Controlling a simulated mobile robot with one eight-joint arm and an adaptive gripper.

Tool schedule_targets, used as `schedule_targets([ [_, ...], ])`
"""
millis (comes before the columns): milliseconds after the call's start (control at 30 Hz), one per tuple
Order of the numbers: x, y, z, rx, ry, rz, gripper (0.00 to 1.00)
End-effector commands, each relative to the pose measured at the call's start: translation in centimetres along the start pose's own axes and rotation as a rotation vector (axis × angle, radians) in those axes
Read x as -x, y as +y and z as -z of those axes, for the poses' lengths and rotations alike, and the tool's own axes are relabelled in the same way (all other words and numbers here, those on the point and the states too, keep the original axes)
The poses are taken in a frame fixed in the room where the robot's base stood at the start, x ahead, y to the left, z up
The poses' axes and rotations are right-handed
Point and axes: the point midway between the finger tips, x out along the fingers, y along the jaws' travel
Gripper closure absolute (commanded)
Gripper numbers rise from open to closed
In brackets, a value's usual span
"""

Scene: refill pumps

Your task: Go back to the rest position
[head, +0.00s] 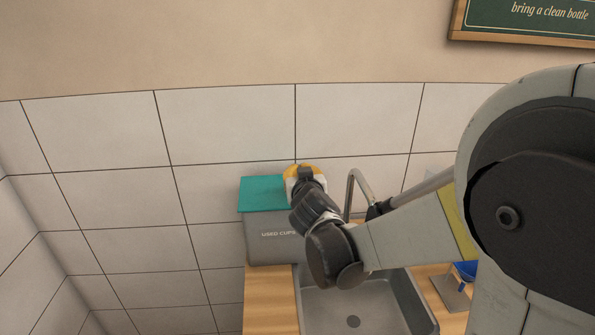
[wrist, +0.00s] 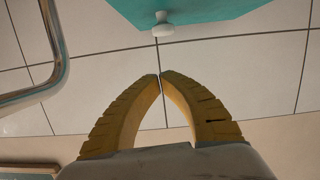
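My gripper (head: 305,170) is high over the right part of the grey bin marked USED CUPS (head: 268,241), seen in the head view. In the wrist view its two yellow fingers (wrist: 160,76) arch together and their tips meet, with nothing between them. The teal lid (head: 263,196) shows on top of the bin. The lid also shows in the wrist view (wrist: 215,10), with a white knob (wrist: 163,24) beyond the fingertips and apart from them. My arm hides the bin's right side.
A grey sink (head: 352,322) is set in the wooden counter (head: 270,300), with a curved metal tap (head: 350,190) behind it. A blue thing (head: 467,270) is partly hidden at the right. A tiled wall (head: 230,125) stands behind. A green sign (head: 530,20) hangs at upper right.

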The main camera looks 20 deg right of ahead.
Motion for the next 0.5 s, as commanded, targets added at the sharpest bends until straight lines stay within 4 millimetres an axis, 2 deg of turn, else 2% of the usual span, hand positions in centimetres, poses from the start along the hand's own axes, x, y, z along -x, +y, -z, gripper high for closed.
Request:
schedule_targets([
  [33, 1.5, 0.0, 0.0, 0.0, 0.0, 0.002, 1.0],
  [200, 5.2, 0.0, -0.1, 0.001, 0.0, 0.002, 1.0],
  [300, 6.8, 0.1, -0.2, 0.0, -0.001, 0.001, 1.0],
  [500, 8.5, 0.6, -0.7, -0.001, -0.019, -0.01, 1.0],
])
